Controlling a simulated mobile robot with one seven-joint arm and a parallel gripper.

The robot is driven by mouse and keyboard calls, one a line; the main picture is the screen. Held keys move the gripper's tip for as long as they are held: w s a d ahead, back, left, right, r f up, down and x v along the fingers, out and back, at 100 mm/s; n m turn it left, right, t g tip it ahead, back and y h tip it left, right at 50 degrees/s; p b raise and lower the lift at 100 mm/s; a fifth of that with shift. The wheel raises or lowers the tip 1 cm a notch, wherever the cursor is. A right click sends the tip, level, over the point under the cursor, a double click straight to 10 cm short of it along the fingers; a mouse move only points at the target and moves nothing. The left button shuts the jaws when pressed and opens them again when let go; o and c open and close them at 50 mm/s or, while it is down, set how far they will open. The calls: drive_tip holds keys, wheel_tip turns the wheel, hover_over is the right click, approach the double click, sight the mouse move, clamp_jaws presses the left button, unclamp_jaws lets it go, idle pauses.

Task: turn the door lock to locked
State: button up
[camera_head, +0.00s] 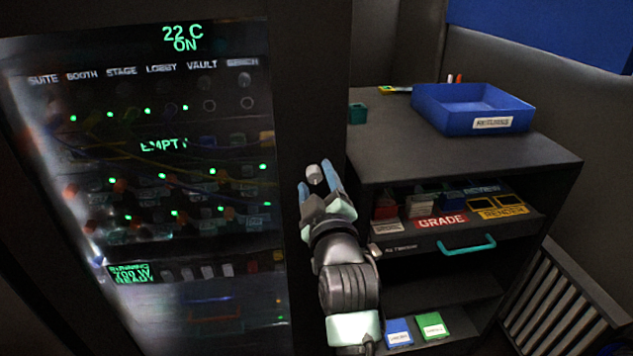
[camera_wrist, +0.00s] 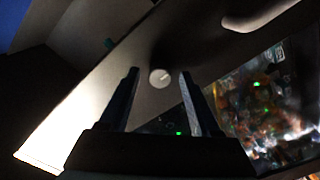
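The door lock (camera_head: 314,172) is a small pale round knob on the dark door frame, to the right of the glass panel. In the wrist view the lock (camera_wrist: 159,77) is a light disc with a thin slot line across it. My gripper (camera_head: 318,180) is open at the lock, with its blue fingers around or just in front of it. In the wrist view my gripper (camera_wrist: 158,75) has one finger on each side of the lock, with gaps showing on both sides. I cannot tell the exact depth between fingertips and lock.
The glass door (camera_head: 160,200) shows lit rack panels behind it. A pale curved handle (camera_wrist: 262,15) is near the lock in the wrist view. At right stands a dark cabinet (camera_head: 400,160) with a blue tray (camera_head: 450,118) on top and a teal drawer handle (camera_head: 467,244).

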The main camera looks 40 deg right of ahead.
drive_tip(key=v, duration=1.3)
idle(0.4)
